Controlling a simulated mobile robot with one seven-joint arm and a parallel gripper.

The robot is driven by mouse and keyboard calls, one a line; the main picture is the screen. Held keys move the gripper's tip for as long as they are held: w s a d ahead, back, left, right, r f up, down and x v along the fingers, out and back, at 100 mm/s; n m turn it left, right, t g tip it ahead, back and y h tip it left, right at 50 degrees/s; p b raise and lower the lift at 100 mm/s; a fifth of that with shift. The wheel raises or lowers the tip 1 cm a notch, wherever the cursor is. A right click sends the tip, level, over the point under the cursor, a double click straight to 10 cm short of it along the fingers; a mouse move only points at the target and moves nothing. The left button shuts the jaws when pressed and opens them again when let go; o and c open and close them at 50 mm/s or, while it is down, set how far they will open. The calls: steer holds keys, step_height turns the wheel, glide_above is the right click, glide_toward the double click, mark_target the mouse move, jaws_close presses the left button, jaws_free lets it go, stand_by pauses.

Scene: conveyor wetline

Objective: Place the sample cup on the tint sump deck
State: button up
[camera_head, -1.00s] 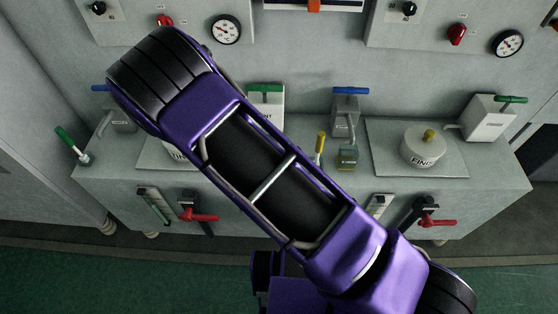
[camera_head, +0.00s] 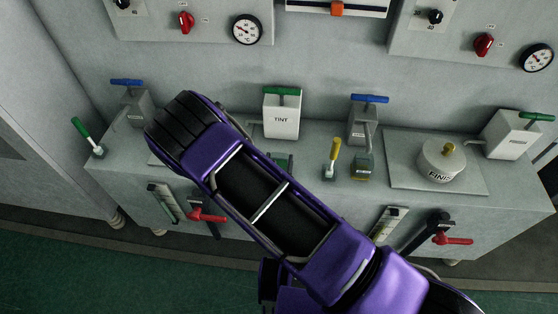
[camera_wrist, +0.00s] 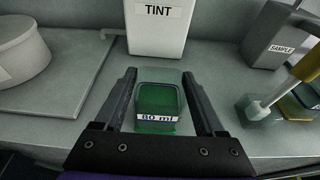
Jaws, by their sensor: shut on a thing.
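In the wrist view my gripper (camera_wrist: 160,105) is shut on a squarish clear cup (camera_wrist: 158,98) with green in it and a label reading 80 ml. The cup appears upright, in front of the white TINT box (camera_wrist: 158,28). I cannot tell whether its base touches the counter. At the left of the wrist view a flat deck plate (camera_wrist: 65,98) carries a round lidded sump (camera_wrist: 18,52); its name does not show. In the head view my arm covers my gripper and most of that left deck.
A grey SAMPLE box (camera_wrist: 272,40) stands right of my gripper. The FINISH sump (camera_head: 440,160) sits on the right deck (camera_head: 400,150). A green-handled lever (camera_head: 86,136) rises at the counter's left end.

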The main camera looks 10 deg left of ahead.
steer(key=shift+f, duration=0.1)
steer(key=o, duration=1.4)
steer(key=shift+o, duration=0.2)
steer(key=shift+r, duration=0.25)
steer(key=p+v, duration=0.1)
steer(key=v, duration=1.1)
